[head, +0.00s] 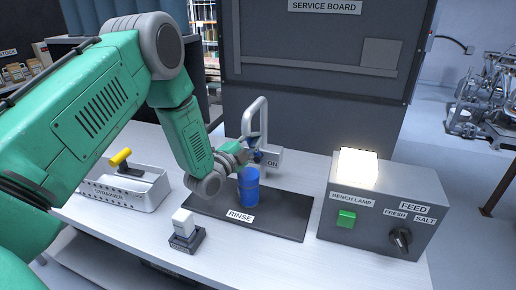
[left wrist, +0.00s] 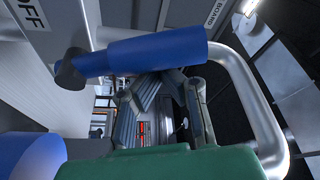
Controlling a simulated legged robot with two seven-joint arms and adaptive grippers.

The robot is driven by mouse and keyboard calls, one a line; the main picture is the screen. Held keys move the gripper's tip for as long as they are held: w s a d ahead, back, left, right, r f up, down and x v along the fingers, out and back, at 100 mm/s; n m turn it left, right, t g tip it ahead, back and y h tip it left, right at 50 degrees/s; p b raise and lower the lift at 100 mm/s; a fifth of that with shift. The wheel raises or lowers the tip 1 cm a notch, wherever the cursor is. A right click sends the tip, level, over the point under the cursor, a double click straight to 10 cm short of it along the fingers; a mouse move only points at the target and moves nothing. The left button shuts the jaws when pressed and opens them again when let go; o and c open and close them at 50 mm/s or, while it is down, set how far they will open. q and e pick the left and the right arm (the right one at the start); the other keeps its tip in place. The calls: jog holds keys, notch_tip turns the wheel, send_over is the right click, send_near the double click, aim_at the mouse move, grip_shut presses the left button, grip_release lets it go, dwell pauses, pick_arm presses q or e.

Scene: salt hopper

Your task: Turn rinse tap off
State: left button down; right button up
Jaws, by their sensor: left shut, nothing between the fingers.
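The rinse tap has a silver bent spout (head: 262,108), standing at the back of the dark rinse mat (head: 285,217). A grey block beside it carries an ON label (head: 272,164). In the left wrist view, its blue lever (left wrist: 150,50) lies nearly level across the upper middle, with a dark pivot at its left end. An OFF label (left wrist: 22,22) shows at the upper left. My left gripper (head: 251,156) is at the tap, close to the lever; its shut, empty fingers (left wrist: 172,82) show just below the lever. I cannot tell whether they touch. My right gripper is out of view.
A blue cup (head: 248,188) stands on the mat below my left gripper. A small white-topped block (head: 184,224) and a strainer tray (head: 145,197) are at the left. A control box (head: 375,225) with a lit lamp (head: 357,167) stands at the right.

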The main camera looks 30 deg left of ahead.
pick_arm(q)
jog(key=shift+a+f+n, duration=0.25)
jog(key=shift+a+n, duration=0.1)
jog(key=shift+n, duration=0.15)
jog(key=shift+s+a+n+t+y+b, duration=0.1)
jog(key=shift+a+n+t+y+b, duration=0.25)
jog(key=shift+n+b, duration=0.3)
jog(key=shift+s+a, duration=0.1)
jog(key=shift+a, duration=0.35)
